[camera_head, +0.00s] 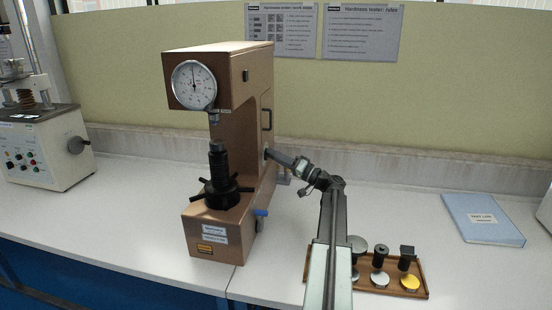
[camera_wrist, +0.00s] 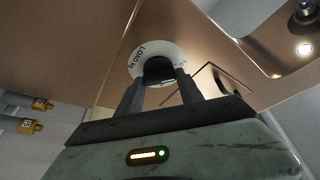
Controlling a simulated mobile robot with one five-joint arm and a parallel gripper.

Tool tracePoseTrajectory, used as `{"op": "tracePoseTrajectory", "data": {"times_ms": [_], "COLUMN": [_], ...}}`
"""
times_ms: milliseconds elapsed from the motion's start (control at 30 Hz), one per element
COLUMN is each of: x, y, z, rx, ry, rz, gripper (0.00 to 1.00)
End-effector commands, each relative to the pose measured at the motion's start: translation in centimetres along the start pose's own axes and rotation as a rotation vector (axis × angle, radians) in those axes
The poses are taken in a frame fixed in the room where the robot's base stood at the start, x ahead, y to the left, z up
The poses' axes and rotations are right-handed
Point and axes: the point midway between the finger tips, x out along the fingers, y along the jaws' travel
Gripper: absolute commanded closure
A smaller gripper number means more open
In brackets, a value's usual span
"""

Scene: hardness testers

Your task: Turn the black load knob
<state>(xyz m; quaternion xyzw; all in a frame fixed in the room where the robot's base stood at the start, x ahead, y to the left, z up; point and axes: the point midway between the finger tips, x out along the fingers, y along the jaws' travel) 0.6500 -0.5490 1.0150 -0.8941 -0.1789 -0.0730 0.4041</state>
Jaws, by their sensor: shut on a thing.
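The hardness tester (camera_head: 222,165) is a copper-coloured machine with a round dial and a black handwheel, standing on the white bench. The black load knob (camera_wrist: 158,69) sits on its side panel, in front of a white disc marked "LOAD kg" (camera_wrist: 146,53). My gripper (camera_wrist: 162,82) is shut on the knob, with one dark finger on each side of it in the wrist view. In the head view my gripper (camera_head: 274,156) reaches the tester's right side, and the knob is mostly hidden there.
A brown tray (camera_head: 420,293) with several parts lies on the bench beside my arm. A blue folder (camera_head: 480,218) lies at the right. Another tester (camera_head: 40,150) stands at the far left. A blue lever (camera_head: 261,213) sticks out low on the copper tester's side.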

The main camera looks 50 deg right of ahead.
Motion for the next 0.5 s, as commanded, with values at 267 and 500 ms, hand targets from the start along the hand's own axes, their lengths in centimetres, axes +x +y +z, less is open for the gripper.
{"op": "tracePoseTrajectory", "data": {"times_ms": [267,500], "x": [-0.02,0.00], "y": [0.01,0.01], "z": [0.08,0.04], "rx": [-0.003,-0.001], "ry": [-0.003,-0.001], "rz": [0.001,0.001], "gripper": [0.54,0.35]}}
